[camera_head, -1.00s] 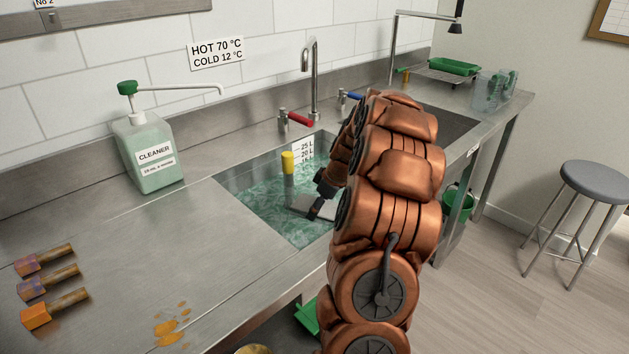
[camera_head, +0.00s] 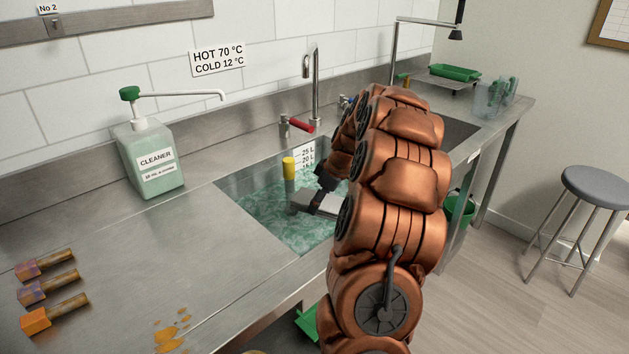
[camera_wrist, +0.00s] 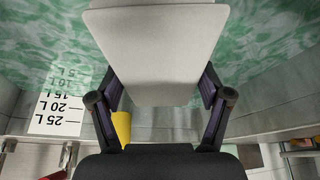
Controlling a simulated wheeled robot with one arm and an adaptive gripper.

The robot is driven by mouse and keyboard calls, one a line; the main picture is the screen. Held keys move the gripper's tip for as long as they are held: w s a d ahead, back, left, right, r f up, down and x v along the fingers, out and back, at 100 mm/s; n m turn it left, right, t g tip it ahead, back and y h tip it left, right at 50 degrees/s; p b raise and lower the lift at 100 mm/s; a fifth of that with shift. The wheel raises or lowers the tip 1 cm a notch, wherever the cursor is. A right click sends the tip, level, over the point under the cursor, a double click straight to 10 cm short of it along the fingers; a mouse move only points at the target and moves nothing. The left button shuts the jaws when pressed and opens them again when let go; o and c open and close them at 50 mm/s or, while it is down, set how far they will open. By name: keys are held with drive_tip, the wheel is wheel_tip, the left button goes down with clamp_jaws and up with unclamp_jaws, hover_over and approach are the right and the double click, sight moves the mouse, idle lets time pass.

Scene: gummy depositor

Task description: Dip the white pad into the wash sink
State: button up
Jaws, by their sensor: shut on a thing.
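The wash sink (camera_head: 246,182) is set into the steel counter and holds rippled green water (camera_head: 300,232). My gripper (camera_head: 322,196) reaches down into the sink. It is shut on the white pad (camera_head: 306,203), which looks pale grey in the head view. In the wrist view the white pad (camera_wrist: 155,45) sits between the two fingers (camera_wrist: 160,95), with the green water behind it. My arm hides part of the sink's right side. I cannot tell whether the pad touches the water.
A yellow post (camera_head: 289,168) and a litre scale (camera_head: 305,155) stand at the sink's back. A tap (camera_head: 315,85) with a red lever (camera_head: 300,124) is behind it. A cleaner bottle (camera_head: 150,160), several brushes (camera_head: 50,290) and orange stains (camera_head: 170,336) are on the left counter.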

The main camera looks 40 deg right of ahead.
drive_tip(key=shift+r, duration=4.35)
drive_tip(key=shift+r+p, duration=0.65)
drive_tip(key=shift+r, duration=1.85)
